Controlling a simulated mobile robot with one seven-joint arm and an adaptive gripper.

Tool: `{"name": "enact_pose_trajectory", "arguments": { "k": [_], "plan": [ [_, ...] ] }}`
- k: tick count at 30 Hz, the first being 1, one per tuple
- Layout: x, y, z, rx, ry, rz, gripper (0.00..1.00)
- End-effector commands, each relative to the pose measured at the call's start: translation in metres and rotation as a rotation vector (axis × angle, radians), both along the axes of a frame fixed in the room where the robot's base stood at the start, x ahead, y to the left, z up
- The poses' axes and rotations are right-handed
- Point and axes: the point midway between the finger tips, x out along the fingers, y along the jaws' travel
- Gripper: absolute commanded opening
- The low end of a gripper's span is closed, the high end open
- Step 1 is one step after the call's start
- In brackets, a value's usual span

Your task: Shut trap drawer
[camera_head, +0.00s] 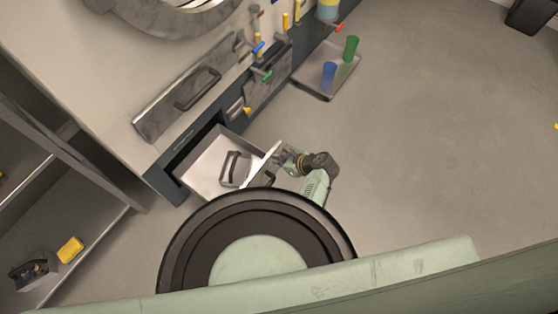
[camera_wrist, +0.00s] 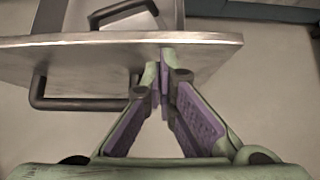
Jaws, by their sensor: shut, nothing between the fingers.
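The drawer (camera_head: 205,160) is pulled out of the low dark cabinet, and its inside shows in the head view. A dark handle-shaped item (camera_head: 235,168) lies in it. In the wrist view the drawer's grey front panel (camera_wrist: 215,52) crosses the upper part, with its dark bar handle (camera_wrist: 85,104) at left. My gripper (camera_wrist: 160,72) is shut and empty, its fingertips at the outer face of the panel, to the right of the handle. I cannot tell whether they touch it. In the head view my gripper (camera_head: 280,158) is just outside the drawer front.
A metal tray (camera_head: 318,92) with a blue cup (camera_head: 329,74) and a green cup (camera_head: 351,48) lies on the floor beyond. Colourful-handled tools (camera_head: 258,48) are by the counter edge. Shelves with a yellow block (camera_head: 70,249) stand at left.

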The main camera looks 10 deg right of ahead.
Motion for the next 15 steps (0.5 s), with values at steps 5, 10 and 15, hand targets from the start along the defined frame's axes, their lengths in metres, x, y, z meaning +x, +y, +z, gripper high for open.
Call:
{"name": "enact_pose_trajectory", "arguments": {
  "k": [5, 10, 15],
  "plan": [
    [0.015, 0.016, 0.002, 0.000, -0.001, 0.006, 0.00],
    [0.042, 0.043, 0.002, 0.000, -0.001, 0.008, 0.00],
    [0.075, 0.077, 0.001, 0.000, -0.001, 0.009, 0.00]
  ]
}}
